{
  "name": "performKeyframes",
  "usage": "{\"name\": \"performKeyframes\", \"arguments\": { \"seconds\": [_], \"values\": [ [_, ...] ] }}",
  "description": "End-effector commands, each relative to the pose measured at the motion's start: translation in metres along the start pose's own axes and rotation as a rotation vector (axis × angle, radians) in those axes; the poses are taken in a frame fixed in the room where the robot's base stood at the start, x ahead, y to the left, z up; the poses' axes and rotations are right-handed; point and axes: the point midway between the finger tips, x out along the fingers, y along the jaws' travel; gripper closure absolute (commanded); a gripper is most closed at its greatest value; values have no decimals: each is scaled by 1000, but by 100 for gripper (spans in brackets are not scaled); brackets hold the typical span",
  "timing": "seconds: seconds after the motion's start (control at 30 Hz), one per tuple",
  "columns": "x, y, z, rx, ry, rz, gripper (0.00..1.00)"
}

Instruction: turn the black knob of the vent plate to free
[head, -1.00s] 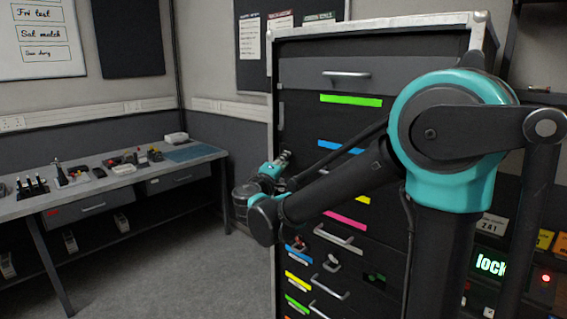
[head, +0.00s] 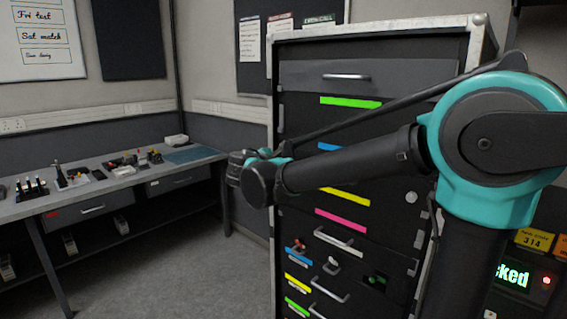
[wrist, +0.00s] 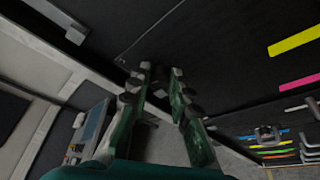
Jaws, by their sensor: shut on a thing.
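My gripper (wrist: 162,72) shows in the wrist view with its two green and grey fingers in front of the dark cabinet face; a narrow gap shows between the tips. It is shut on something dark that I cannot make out. In the head view my gripper (head: 238,168) is at the cabinet's left edge, partly hidden by my wrist. I cannot single out the vent plate or its black knob for sure. A small dark plate with green marks (head: 375,281) sits low on the cabinet front, right of a drawer handle.
The black drawer cabinet (head: 300,110) has coloured label strips and metal handles. A workbench (head: 110,180) with small devices stands at the left. A lit green display (head: 512,277) is at the right, partly hidden by my arm. Grey floor lies open between bench and cabinet.

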Motion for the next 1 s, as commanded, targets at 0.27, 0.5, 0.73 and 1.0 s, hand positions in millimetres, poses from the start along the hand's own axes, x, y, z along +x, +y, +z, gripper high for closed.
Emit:
{"name": "performKeyframes", "arguments": {
  "seconds": [0.27,0.5,0.73,1.0],
  "values": [
    [0,1,-1,-121,1,-51,100],
    [0,1,-1,-163,0,-69,100],
    [0,1,0,-168,0,-71,100],
    [0,1,0,-168,0,-71,71]
  ]
}}
